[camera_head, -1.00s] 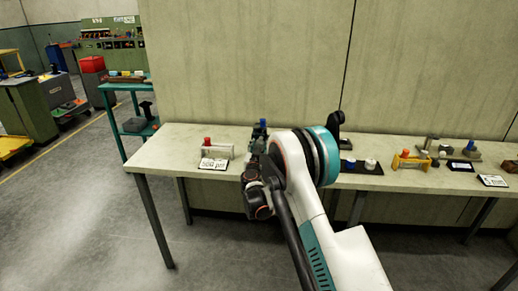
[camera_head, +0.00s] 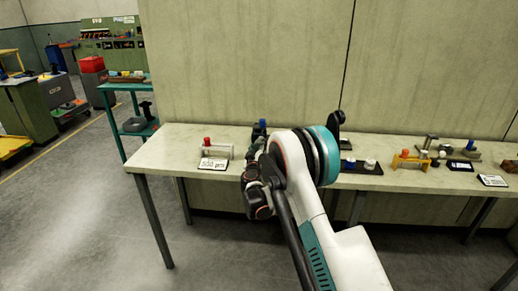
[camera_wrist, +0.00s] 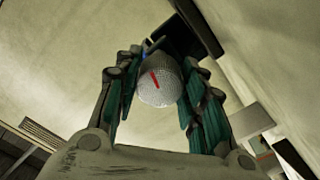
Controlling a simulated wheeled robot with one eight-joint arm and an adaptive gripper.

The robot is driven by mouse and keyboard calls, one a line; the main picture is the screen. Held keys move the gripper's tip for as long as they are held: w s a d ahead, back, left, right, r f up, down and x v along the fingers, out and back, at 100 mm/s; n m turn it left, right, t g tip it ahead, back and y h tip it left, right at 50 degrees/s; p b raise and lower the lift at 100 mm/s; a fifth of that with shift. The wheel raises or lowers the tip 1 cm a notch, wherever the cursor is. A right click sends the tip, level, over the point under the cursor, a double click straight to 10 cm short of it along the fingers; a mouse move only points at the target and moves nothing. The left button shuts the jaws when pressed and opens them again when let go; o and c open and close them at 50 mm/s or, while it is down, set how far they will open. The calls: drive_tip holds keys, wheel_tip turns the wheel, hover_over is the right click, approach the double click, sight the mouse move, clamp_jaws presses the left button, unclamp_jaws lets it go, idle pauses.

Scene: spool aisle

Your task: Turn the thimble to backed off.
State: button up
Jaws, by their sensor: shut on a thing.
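The thimble (camera_wrist: 160,84) is a pale grey knurled cylinder with a red line on its end face, seen nearly end-on in the wrist view. My gripper (camera_wrist: 158,72) has its green-padded fingers on both sides of it and is shut on it. The red line slants slightly. A bit of blue and a dark block (camera_wrist: 188,36) show behind the thimble. In the head view my gripper (camera_head: 257,146) is at the bench, in front of a dark fixture with a blue top (camera_head: 262,123); my arm hides the thimble there.
On the bench (camera_head: 172,150), a red-topped fixture (camera_head: 207,142) and a number card (camera_head: 213,164) stand to the left. The wall is close behind.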

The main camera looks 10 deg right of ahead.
drive_tip(key=n, duration=0.5)
drive_tip(key=shift+n, duration=0.3)
drive_tip(key=n, duration=0.9)
drive_tip(key=shift+r+n, duration=0.1)
drive_tip(key=shift+n, duration=2.9)
drive_tip(key=o, duration=1.1)
drive_tip(key=shift+a, duration=0.1)
drive_tip(key=shift+s, duration=0.15)
